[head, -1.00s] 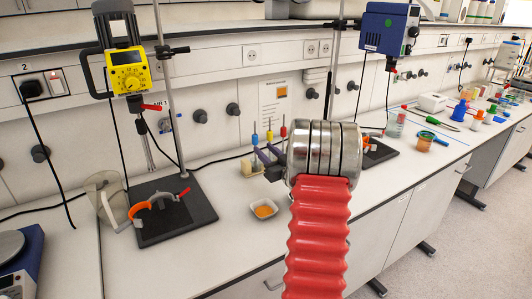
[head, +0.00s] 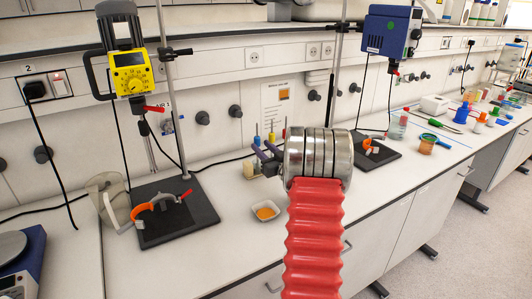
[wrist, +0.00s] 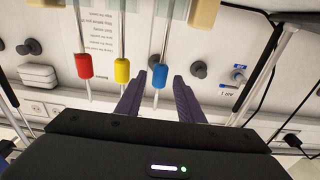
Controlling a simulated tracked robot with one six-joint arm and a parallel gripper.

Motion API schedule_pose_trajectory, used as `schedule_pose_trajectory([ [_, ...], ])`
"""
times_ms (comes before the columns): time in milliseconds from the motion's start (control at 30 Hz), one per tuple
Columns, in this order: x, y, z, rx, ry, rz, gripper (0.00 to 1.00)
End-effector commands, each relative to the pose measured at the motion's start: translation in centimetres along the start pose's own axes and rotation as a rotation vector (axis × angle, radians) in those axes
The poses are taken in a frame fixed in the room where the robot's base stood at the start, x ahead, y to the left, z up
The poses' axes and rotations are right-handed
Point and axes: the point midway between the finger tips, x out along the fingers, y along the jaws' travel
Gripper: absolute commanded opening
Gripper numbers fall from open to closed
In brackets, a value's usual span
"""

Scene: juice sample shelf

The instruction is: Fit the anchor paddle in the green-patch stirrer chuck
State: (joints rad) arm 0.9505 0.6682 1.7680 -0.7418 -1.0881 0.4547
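Stirring paddles stand in a small rack on the bench; their shafts carry a blue collar (head: 257,141), a yellow collar (head: 272,138) and a red collar (head: 284,133). The blue (wrist: 159,76), yellow (wrist: 122,70) and red (wrist: 84,65) collars show in the wrist view, which is upside down. I cannot tell which shaft bears the anchor paddle. My gripper (head: 267,150) is open at the rack; in the wrist view its purple fingers (wrist: 158,85) are either side of the blue-collared shaft. The blue stirrer motor (head: 388,30) with the green patch hangs right; its chuck (head: 391,72) is below.
A yellow stirrer (head: 128,65) stands at left over a black base plate (head: 185,222). A white dish of orange material (head: 265,211) lies in front of the rack. A beaker (head: 398,126) and several coloured containers line the bench at right.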

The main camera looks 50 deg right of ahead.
Motion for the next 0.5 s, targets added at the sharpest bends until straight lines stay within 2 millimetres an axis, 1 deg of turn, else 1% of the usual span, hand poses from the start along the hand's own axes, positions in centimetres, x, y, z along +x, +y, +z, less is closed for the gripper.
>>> schedule_pose_trajectory([
  [33,0.6,-0.1,-0.1,-0.001,0.002,-0.001,0.34],
  [300,3.4,-0.1,0.0,0.0,0.002,-0.002,0.34],
  [500,4.6,-0.1,-0.1,0.0,0.001,-0.001,0.34],
])
